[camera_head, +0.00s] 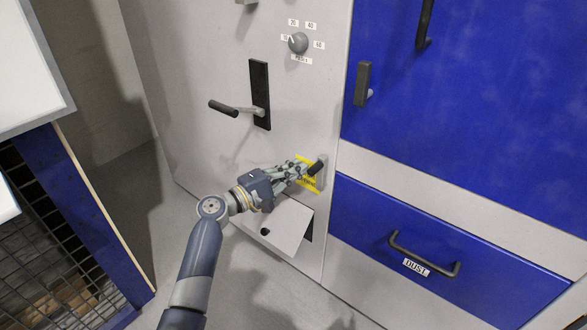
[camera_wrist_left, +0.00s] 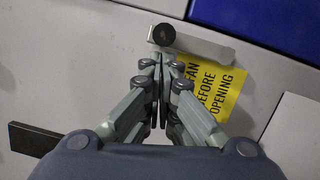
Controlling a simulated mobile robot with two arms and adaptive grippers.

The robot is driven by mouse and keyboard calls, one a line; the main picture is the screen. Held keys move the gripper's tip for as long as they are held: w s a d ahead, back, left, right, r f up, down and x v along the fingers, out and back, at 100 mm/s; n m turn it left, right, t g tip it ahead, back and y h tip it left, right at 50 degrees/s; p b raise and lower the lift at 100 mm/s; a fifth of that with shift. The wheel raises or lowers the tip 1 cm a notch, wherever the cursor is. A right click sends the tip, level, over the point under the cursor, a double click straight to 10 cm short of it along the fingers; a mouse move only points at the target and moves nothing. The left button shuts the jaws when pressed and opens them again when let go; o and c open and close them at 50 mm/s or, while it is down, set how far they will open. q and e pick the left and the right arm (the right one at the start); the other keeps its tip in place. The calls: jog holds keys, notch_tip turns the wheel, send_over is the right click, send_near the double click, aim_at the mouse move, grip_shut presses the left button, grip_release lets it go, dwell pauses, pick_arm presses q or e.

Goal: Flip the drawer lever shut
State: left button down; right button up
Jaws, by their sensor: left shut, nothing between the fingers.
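The drawer lever (camera_head: 318,167) is a short handle with a dark grip on the grey panel, left of the blue drawer (camera_head: 375,215) labelled DUST. In the left wrist view, its round black end (camera_wrist_left: 164,34) and pale grey bar (camera_wrist_left: 200,45) show just beyond my fingertips. My left gripper (camera_head: 303,171) is shut and empty, right at the lever. In the left wrist view, the closed fingertips (camera_wrist_left: 161,67) point at the black end; whether they touch it I cannot tell. My right gripper is not in view.
A yellow warning label (camera_wrist_left: 216,90) is beside the lever. A tilted pale flap (camera_head: 285,226) is below my gripper. A larger black handle (camera_head: 230,107) sticks out up left, below a dial (camera_head: 298,43). A blue-framed mesh cage (camera_head: 60,230) stands at left.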

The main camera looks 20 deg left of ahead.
pick_arm(q)
jog(key=shift+s+d+r+m, duration=0.1)
jog(key=shift+d+r+m, duration=0.15)
jog(key=shift+m, duration=0.25)
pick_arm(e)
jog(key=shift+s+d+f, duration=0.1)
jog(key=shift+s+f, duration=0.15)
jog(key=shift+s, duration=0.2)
